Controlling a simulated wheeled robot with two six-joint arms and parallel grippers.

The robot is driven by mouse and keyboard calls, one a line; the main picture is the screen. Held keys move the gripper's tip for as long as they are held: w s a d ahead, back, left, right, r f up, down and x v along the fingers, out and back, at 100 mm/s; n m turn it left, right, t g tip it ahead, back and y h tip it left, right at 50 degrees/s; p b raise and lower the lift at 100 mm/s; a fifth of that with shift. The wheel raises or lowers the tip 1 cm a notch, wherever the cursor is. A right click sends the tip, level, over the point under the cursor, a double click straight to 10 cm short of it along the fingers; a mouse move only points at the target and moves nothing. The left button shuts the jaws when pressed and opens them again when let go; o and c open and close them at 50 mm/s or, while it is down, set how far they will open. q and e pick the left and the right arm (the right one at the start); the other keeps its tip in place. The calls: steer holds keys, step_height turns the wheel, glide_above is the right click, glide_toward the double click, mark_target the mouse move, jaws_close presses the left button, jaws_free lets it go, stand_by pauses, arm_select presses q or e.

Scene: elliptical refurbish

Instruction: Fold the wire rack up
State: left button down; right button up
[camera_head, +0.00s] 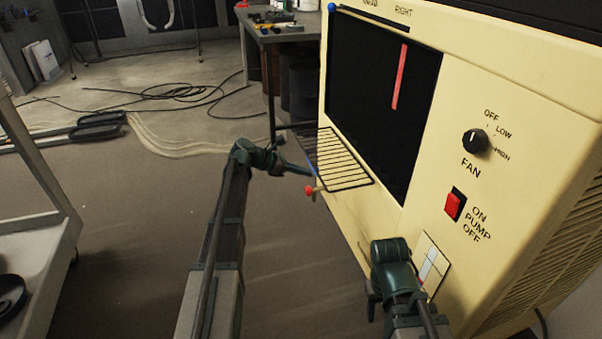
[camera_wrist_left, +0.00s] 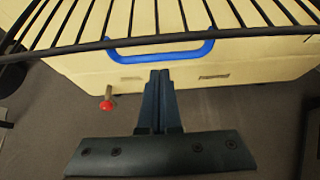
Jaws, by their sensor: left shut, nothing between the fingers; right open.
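The black wire rack (camera_head: 341,160) sticks out, lowered and roughly flat, from the lower part of the cream machine's dark opening. In the left wrist view, its bars (camera_wrist_left: 250,34) cross the top, and a blue loop handle (camera_wrist_left: 160,53) hangs on its outer edge. My left gripper (camera_head: 306,171) is shut and empty beside the rack's outer edge. Its fingertips (camera_wrist_left: 160,74) appear just below the handle; whether they touch it I cannot tell. My right gripper (camera_head: 373,302) is low in front of the machine; its fingers are mostly hidden, but it is open.
The cream machine (camera_head: 430,55) has a fan knob (camera_head: 475,141) and a red pump switch (camera_head: 455,204). A red knob (camera_wrist_left: 107,104) juts out below the rack. A workbench (camera_head: 285,32) stands behind. Cables (camera_head: 180,92) lie on the floor; a cart (camera_head: 40,220) stands left.

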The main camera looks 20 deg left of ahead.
steer(key=shift+r, duration=0.4)
